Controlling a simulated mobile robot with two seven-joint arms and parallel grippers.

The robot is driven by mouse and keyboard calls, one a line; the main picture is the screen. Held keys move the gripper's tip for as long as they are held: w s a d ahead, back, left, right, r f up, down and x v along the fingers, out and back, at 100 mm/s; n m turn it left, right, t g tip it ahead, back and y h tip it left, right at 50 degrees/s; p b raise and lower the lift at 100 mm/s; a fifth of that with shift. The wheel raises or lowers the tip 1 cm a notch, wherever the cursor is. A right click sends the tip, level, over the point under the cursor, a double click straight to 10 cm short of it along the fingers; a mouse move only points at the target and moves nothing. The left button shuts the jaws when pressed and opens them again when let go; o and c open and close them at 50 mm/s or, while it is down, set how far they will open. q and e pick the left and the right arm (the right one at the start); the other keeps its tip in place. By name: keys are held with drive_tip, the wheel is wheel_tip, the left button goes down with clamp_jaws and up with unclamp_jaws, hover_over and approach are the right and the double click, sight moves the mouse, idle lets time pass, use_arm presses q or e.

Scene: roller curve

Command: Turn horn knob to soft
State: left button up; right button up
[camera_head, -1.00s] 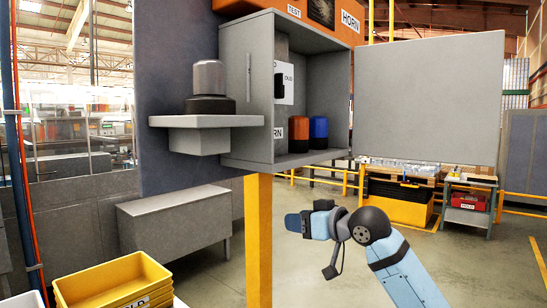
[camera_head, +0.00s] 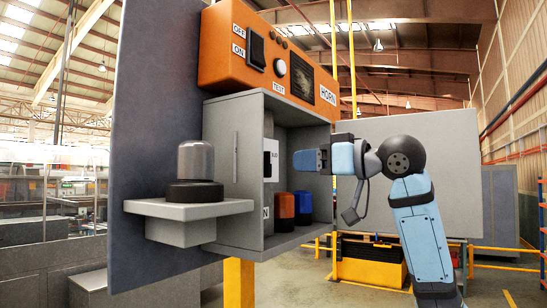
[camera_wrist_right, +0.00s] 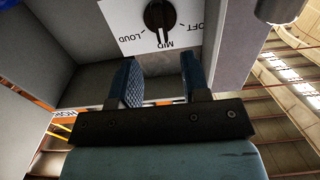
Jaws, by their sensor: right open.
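The horn knob (camera_wrist_right: 160,14) is black and sits on a white label plate (camera_wrist_right: 125,22) reading LOUD, MID and a partly cut-off OFT. Its pointer is at MID. In the head view the knob (camera_head: 267,163) is a small dark shape on the white plate inside the open grey cabinet (camera_head: 232,133). My right gripper (camera_head: 305,160) is at the cabinet's opening, to the right of the knob. In the right wrist view its two blue fingers (camera_wrist_right: 158,70) are apart and empty, short of the knob. My left gripper is out of view.
The orange horn box (camera_head: 270,60) with a black switch and white button sits above the cabinet. An orange cylinder (camera_head: 285,208) and a blue one (camera_head: 304,205) stand on the cabinet floor. The open door (camera_head: 455,150) is at right. A domed lamp (camera_head: 195,165) stands on a left shelf.

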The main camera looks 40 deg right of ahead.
sight(271, 163)
drive_tip(key=p+x, duration=0.1)
drive_tip(key=x, duration=0.6)
drive_tip(key=shift+s+r+p, duration=0.1)
drive_tip(key=shift+p, duration=0.3)
drive_tip(key=shift+w+a, duration=0.25)
drive_tip(key=shift+w, duration=0.5)
clamp_jaws()
